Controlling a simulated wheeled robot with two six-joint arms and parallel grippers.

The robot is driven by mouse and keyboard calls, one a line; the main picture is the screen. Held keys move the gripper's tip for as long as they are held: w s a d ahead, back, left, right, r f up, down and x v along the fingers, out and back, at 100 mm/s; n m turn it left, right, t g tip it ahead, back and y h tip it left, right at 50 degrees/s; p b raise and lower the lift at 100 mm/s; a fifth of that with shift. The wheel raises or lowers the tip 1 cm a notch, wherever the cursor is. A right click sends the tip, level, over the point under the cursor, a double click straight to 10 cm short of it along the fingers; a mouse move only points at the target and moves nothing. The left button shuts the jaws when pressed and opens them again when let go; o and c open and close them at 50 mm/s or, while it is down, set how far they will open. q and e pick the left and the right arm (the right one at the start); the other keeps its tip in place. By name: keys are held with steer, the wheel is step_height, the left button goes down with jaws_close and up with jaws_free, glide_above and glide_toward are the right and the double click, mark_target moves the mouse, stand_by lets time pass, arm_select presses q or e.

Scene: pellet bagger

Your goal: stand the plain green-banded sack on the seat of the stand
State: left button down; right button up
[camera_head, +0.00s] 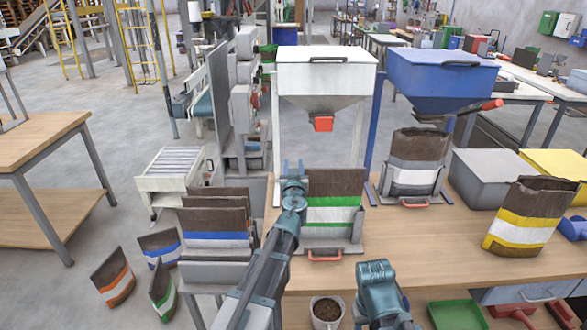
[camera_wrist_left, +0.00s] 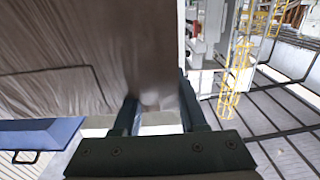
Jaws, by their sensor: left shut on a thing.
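A brown sack with green and white bands (camera_head: 336,202) is upright at the middle of the bench, below the white hopper. My left gripper (camera_head: 293,172) is shut on its upper left edge. In the left wrist view the sack's brown face (camera_wrist_left: 70,60) fills the left side, and its edge lies between the fingers (camera_wrist_left: 158,108). The grey stand (camera_head: 352,246) with a red handle is at the sack's foot. I cannot tell whether the sack's bottom touches the seat. My right gripper (camera_head: 376,270) is low over the bench front, its fingers unclear.
The white hopper (camera_head: 325,78) with a red spout hangs above the sack. A second stand (camera_head: 408,195) holds a white-banded sack to the right. A yellow-banded sack (camera_head: 530,215) stands further right. A pellet cup (camera_head: 326,311) is at the front. Bench room lies right of the sack.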

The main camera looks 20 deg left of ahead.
arm_select(q)
steer(key=shift+f, duration=0.2)
steer(key=shift+c, duration=2.3)
jaws_free()
steer(key=shift+r, duration=0.2)
steer(key=v, duration=1.2)
